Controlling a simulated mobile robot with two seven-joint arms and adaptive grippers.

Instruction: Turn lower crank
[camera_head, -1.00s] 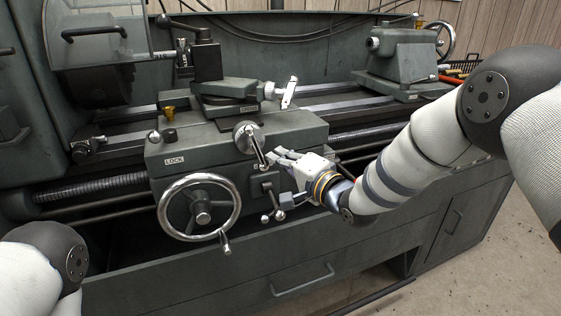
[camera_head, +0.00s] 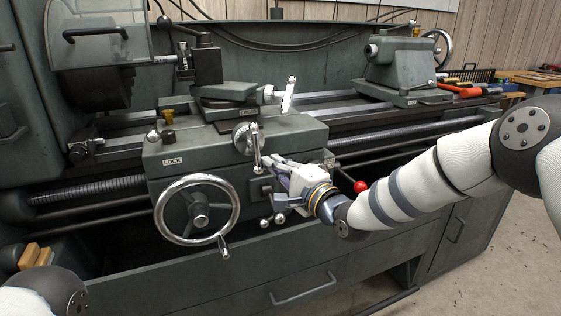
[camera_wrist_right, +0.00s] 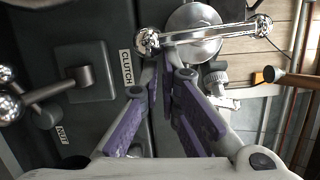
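The lower crank (camera_head: 247,140) is a silver dial with a ball-ended handle on the front of the grey lathe carriage. Its handle points down and slightly right. In the right wrist view the crank's handle bar (camera_wrist_right: 205,34) runs across the top, with a ball at each end. My right gripper (camera_head: 269,161) is just beside the handle's lower end. In the wrist view its purple-padded fingers (camera_wrist_right: 163,62) are a narrow gap apart, with the tips near the left ball; contact is unclear. My left gripper is out of view.
A large handwheel (camera_head: 197,209) is left of the crank. Small ball levers (camera_head: 272,219) sit below my right gripper, and a red knob (camera_head: 360,186) to its right. An upper crank handle (camera_head: 288,95) stands above. The tailstock (camera_head: 400,68) is at the back right.

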